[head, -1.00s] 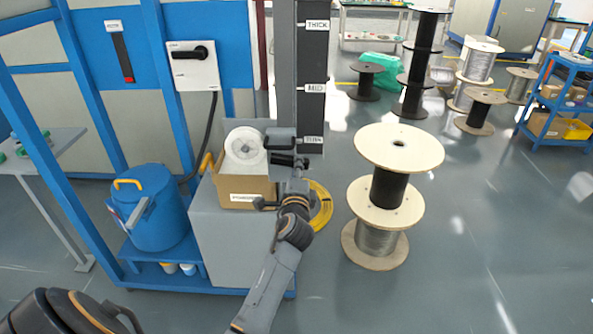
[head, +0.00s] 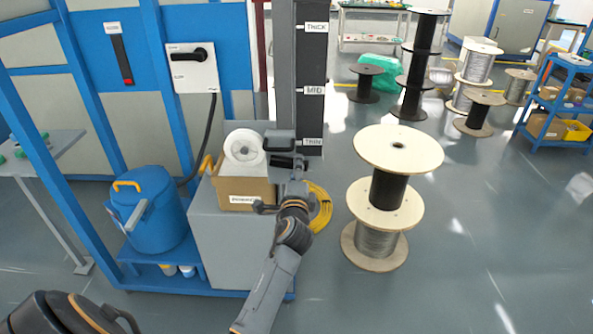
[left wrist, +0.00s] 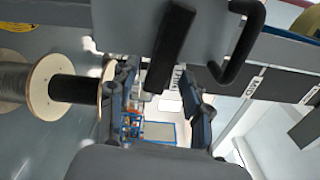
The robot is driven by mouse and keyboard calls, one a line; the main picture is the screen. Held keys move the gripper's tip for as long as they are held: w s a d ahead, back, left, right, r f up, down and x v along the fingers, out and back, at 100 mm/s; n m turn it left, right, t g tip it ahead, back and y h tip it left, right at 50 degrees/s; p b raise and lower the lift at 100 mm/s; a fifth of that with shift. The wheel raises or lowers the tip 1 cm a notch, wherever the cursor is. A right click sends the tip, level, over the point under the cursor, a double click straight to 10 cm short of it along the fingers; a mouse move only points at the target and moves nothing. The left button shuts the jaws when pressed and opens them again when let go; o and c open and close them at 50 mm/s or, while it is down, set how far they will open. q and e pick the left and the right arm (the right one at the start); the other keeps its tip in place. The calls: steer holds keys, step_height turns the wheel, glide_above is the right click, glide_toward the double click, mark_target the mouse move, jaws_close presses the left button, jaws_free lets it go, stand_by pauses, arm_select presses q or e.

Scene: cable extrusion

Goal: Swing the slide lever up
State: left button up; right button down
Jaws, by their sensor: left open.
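The slide carriage (head: 279,138) sits low on the dark post, beside the THIN mark, with a loop handle at its left. In the left wrist view the grey carriage (left wrist: 130,22) fills the top, with the black slide lever (left wrist: 172,42) and the loop handle (left wrist: 245,45). My right gripper is out of view.
A cardboard box (head: 245,199) with a white roll (head: 244,147) stands on the grey cabinet left of my gripper. A blue drum (head: 150,215) is further left. A yellow coil (head: 320,210) lies behind my arm.

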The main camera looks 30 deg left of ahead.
arm_select(q)
steer(key=v, duration=1.1)
steer(key=shift+s+d, duration=0.25)
steer(key=shift+f, duration=0.1)
